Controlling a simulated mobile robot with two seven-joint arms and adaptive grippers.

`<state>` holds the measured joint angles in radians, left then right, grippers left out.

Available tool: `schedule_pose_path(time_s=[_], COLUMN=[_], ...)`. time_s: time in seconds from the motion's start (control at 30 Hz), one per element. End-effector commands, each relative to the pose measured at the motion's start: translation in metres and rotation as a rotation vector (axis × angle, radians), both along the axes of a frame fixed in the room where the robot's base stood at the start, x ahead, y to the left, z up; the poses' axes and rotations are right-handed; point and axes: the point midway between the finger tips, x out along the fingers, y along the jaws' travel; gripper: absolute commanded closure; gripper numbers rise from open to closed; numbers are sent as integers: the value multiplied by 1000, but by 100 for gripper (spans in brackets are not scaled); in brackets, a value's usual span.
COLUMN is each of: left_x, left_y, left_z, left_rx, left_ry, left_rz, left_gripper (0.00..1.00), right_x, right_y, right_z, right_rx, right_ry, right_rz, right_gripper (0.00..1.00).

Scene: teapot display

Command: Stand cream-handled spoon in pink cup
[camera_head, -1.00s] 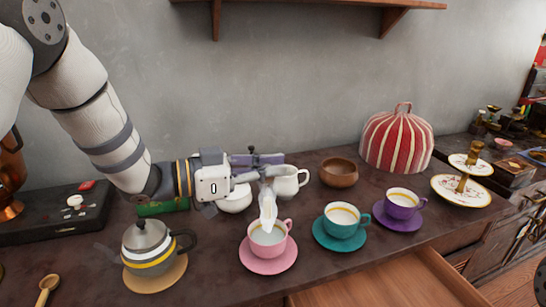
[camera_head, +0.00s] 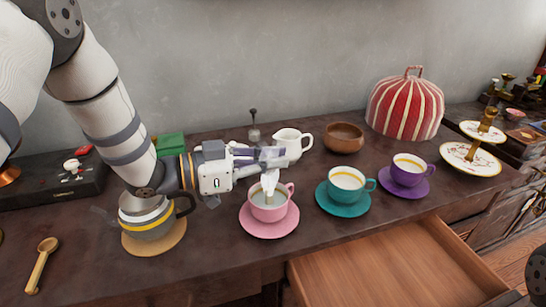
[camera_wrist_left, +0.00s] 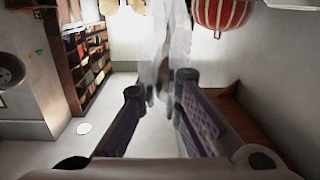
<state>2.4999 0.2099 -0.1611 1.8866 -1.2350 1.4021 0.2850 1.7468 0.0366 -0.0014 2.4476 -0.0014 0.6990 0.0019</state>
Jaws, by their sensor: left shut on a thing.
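My left gripper (camera_head: 272,157) is shut on the pale spoon (camera_head: 269,182), just above the pink cup (camera_head: 270,213). The spoon hangs downward, and its lower end is at or inside the cup's mouth. I cannot tell whether it touches the cup's bottom. The cup stands upright on a pink saucer (camera_head: 270,231). The fingers hide the spoon's upper part in the head view. In the left wrist view, a blurred whitish shape (camera_wrist_left: 163,50) shows beyond the fingertips (camera_wrist_left: 161,84). My right gripper is not in view.
A grey teapot (camera_head: 147,216) stands on a round mat at left. A white jug (camera_head: 292,144) is close behind the gripper. Teal (camera_head: 345,181) and purple (camera_head: 406,173) cups stand to the right. An open drawer (camera_head: 395,265) juts out in front. A wooden spoon (camera_head: 40,266) lies far left.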

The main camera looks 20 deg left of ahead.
Motion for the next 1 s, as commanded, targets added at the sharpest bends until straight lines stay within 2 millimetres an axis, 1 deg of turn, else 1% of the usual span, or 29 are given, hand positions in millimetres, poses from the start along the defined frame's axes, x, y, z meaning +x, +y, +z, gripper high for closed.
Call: schedule_pose_path(time_s=[0.07,0.1,0.17,0.2,0.43,0.5,0.57,0.7,0.8,0.9,1.0], left_x=[0,0,0,0,0,-1,-6,-24,-35,-42,-44], left_y=[0,0,0,0,0,3,10,35,49,58,61], left_z=[0,0,0,0,0,0,1,4,6,7,7], left_rx=[0,0,0,0,0,1,2,0,-1,0,1], left_ry=[0,0,0,0,0,1,1,1,-1,1,1], left_rz=[0,0,0,0,0,1,3,3,3,2,0], left_gripper=[100,87,73,70,70,70,70,70,70,70,70], right_x=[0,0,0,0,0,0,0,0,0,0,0], right_y=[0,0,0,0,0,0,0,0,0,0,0], right_z=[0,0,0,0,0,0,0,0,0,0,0], right_rx=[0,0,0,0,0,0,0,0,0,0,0], right_ry=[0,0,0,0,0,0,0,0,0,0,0], right_rz=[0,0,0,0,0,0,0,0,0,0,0], right_gripper=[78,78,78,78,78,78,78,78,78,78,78])
